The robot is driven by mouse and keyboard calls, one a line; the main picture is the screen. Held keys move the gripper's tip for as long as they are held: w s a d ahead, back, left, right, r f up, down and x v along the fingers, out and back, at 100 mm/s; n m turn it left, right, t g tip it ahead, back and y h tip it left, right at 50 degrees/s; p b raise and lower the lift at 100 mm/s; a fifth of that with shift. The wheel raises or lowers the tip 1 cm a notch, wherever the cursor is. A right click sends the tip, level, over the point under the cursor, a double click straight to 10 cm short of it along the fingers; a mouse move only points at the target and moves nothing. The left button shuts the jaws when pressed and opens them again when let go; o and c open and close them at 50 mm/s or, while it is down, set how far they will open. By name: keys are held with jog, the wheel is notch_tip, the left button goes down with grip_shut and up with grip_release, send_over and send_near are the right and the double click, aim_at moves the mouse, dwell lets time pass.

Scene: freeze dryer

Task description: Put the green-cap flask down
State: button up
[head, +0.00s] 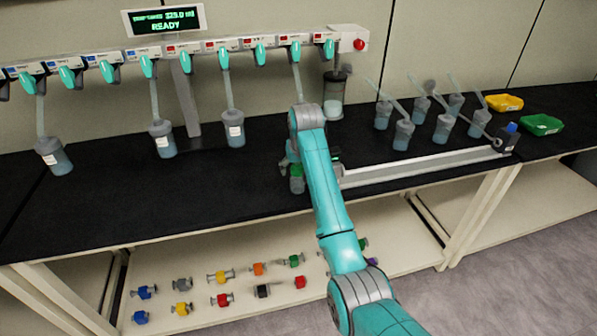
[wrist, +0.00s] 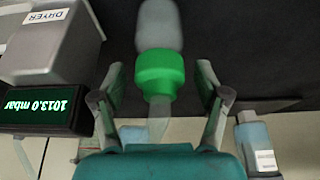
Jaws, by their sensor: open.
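The green-cap flask (head: 297,185) stands on the black bench near its front edge, partly hidden by my arm in the head view. In the wrist view its green cap (wrist: 160,72) lies between the fingers, with the grey flask body beyond it. My gripper (wrist: 160,88) is open, one finger on each side of the cap, with visible gaps between them. In the head view my gripper (head: 312,166) is beside the flask and largely hidden by my arm.
Several flasks hang from the dryer manifold (head: 170,52). Several more stand right (head: 403,135), behind a pale rail (head: 430,165). Yellow (head: 505,102) and green (head: 541,124) trays are at far right. Coloured valves (head: 220,299) lie on the lower shelf. The bench's left front is clear.

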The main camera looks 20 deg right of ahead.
jog(key=shift+w+f, duration=0.1)
jog(key=shift+f, duration=0.05)
grip_shut()
